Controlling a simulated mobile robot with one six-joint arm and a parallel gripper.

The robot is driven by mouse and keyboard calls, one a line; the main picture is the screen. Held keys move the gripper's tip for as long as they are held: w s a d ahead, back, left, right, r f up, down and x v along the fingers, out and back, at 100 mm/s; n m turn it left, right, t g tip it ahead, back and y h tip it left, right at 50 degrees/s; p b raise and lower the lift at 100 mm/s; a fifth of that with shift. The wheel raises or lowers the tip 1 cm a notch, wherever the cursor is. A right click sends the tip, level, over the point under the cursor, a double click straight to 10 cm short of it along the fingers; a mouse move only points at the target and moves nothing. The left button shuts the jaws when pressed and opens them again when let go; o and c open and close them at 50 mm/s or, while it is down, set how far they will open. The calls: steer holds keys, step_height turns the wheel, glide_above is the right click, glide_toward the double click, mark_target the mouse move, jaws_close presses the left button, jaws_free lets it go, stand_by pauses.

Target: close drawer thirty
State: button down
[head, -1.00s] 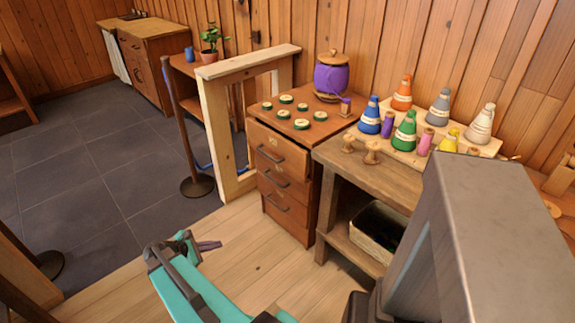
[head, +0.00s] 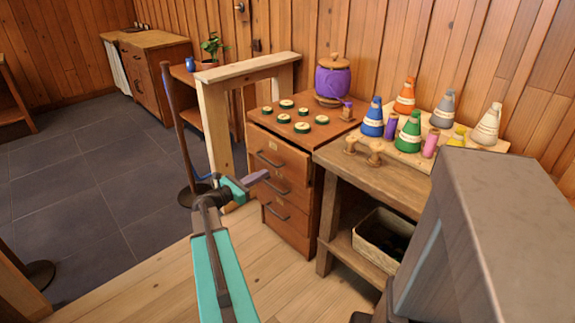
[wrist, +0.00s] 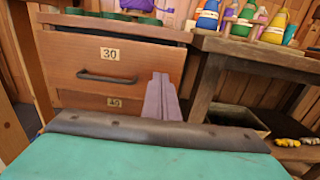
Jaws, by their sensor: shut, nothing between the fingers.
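Drawer thirty (head: 279,151) is the top drawer of a brown wooden cabinet (head: 318,195). In the wrist view its front (wrist: 70,62) bears the label 30 and a dark bar handle. The front stands out past drawer 40 (wrist: 80,100) below, so it looks partly open. How far is hard to tell. My gripper (head: 259,177) is shut and empty, in front of the cabinet's left side in the head view. In the wrist view its purple-grey fingers (wrist: 161,92) point at the drawer front, right of the handle. I cannot tell whether they touch it.
Green-rimmed discs (head: 302,127) and a purple pot (head: 332,80) stand on the cabinet. A workbench (head: 380,172) with coloured cones and a basket (head: 383,236) adjoins it on the right. A wooden frame (head: 216,125) and a barrier post (head: 183,140) stand left.

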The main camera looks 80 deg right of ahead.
mark_target(294, 157)
steer(key=shift+s+d, duration=0.1)
steer(key=x, duration=1.3)
steer(key=shift+s+d, duration=0.15)
steer(key=shift+d, duration=0.2)
steer(key=shift+d, duration=0.1)
